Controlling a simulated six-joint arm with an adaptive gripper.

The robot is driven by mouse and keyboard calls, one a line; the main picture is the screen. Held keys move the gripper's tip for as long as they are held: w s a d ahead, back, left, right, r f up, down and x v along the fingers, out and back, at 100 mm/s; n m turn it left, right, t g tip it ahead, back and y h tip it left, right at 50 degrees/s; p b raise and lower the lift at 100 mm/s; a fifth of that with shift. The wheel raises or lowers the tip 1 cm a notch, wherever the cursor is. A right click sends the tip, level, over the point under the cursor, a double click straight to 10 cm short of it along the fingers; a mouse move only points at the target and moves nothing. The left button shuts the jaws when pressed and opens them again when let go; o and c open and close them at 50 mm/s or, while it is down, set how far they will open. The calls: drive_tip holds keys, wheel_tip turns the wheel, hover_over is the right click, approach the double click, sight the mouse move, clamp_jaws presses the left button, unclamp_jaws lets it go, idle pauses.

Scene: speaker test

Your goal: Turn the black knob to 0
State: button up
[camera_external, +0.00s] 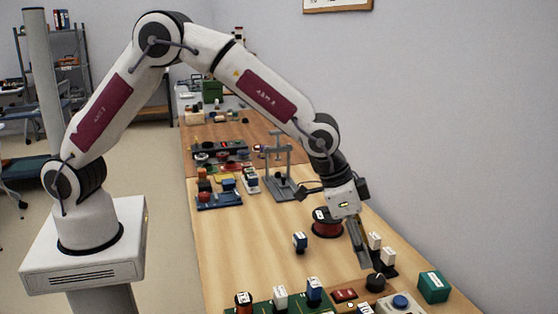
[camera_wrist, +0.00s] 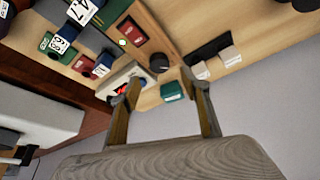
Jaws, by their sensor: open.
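The black knob (camera_external: 375,282) sits on a wooden base at the near end of the table in the external view. It shows as a dark round cap in the wrist view (camera_wrist: 159,62), near the gap between my fingertips. Its pointer and any dial marks are too small to read. My gripper (camera_external: 364,262) points down close above the knob, and I cannot tell whether it touches it. In the wrist view my gripper (camera_wrist: 162,80) has its two fingers spread wide with nothing between them.
A red switch panel (camera_external: 344,295) lies left of the knob, a box with a blue button (camera_external: 400,301) in front. A green box (camera_external: 433,287) stands right, white blocks (camera_external: 374,240) behind. A red spool (camera_external: 326,229) and blue block (camera_external: 300,242) stand farther back.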

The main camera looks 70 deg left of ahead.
sight(374, 278)
drive_tip(key=shift+w+d+f, duration=0.1)
drive_tip(key=shift+d+f, duration=0.05)
drive_tip(key=shift+f, duration=0.05)
drive_tip(key=shift+f, duration=0.15)
drive_tip(key=shift+x, duration=3.75)
drive_tip(key=shift+d, duration=0.1)
drive_tip(key=c, duration=1.1)
